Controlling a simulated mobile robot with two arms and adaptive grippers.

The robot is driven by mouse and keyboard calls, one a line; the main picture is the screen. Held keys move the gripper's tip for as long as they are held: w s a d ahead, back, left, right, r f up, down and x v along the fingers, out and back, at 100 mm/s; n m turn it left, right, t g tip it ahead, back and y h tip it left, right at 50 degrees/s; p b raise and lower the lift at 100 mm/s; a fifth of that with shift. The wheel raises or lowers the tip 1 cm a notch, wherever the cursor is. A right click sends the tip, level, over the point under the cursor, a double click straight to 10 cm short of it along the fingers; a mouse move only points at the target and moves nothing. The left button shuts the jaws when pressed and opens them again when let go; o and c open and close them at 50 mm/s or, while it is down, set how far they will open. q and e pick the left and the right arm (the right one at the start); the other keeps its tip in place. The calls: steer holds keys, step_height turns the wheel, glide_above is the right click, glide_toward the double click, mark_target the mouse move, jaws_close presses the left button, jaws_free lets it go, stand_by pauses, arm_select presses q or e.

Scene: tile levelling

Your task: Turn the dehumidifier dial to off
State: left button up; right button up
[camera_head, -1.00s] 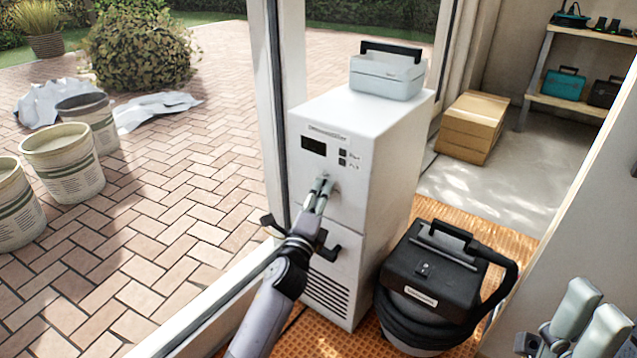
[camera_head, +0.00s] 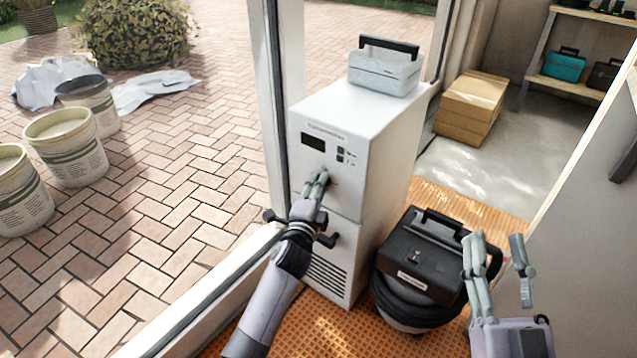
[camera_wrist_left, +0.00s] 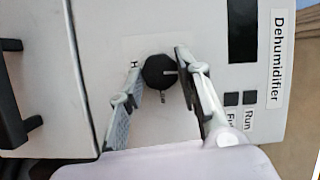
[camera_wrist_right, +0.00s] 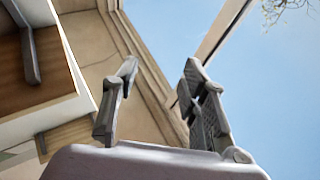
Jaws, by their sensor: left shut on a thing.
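The white dehumidifier (camera_head: 348,240) stands by the door frame, with a dark display and small buttons on its upper front. Its round black dial (camera_wrist_left: 159,71) shows in the left wrist view, its pale mark pointing right in that picture; a letter H and partly covered lettering lie beside it. In the head view my fingers mostly hide the dial. My left gripper (camera_head: 318,178) is at the front panel, its fingers on either side of the dial (camera_wrist_left: 158,68), shut on it. My right gripper (camera_head: 495,240) is open and empty, in the air over the black vacuum.
A grey case (camera_head: 385,75) sits on the dehumidifier. A black vacuum (camera_head: 425,265) stands right of it on orange matting. Cardboard boxes (camera_head: 470,108) lie behind; buckets (camera_head: 65,150) stand outside on brick paving.

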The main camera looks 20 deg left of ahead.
arm_select(q)
steer(key=shift+n+p, duration=0.5)
steer(key=shift+p, duration=0.15)
arm_select(e)
step_height(320, 180, down, 7)
steer(key=w+g+h, duration=0.1)
steer(key=g, duration=0.3)
steer(key=shift+w+d+f+g+h, duration=0.15)
steer(key=shift+w+d+g+h, duration=0.1)
steer(key=shift+d+g+h, duration=0.1)
arm_select(q)
steer(key=o, duration=1.1)
steer(key=shift+o, duration=0.2)
steer(key=s, duration=1.2)
steer(key=shift+d+r, duration=0.2)
